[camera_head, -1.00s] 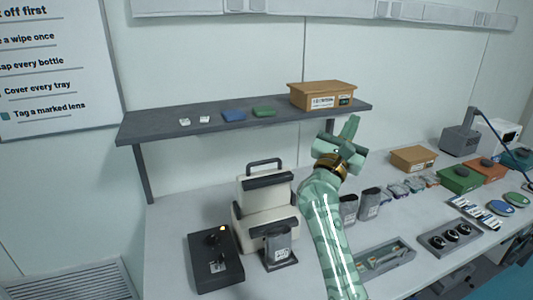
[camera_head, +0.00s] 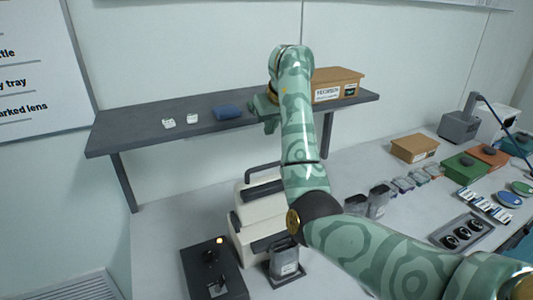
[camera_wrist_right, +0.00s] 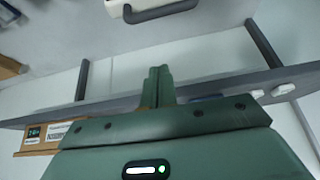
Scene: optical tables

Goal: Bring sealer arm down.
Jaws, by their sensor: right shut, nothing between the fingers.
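The sealer (camera_head: 262,207) is a cream machine on the bench below the shelf. Its arm appears raised, with a dark handle (camera_head: 262,169) at the top. The handle also shows at the top of the right wrist view (camera_wrist_right: 160,12), beside a cream part. My right gripper (camera_head: 269,125) is at the shelf's front edge, above the sealer and apart from it. In the right wrist view its fingers (camera_wrist_right: 158,84) are together with nothing between them. My right arm crosses in front of the sealer's right side and hides part of it. My left gripper is out of view.
The grey shelf (camera_head: 140,130) overhangs the back of the bench and carries a cardboard box (camera_head: 338,78), a blue packet (camera_head: 228,112) and small white items. A black control box (camera_head: 212,270) and a grey pouch holder (camera_head: 285,262) stand in front of the sealer.

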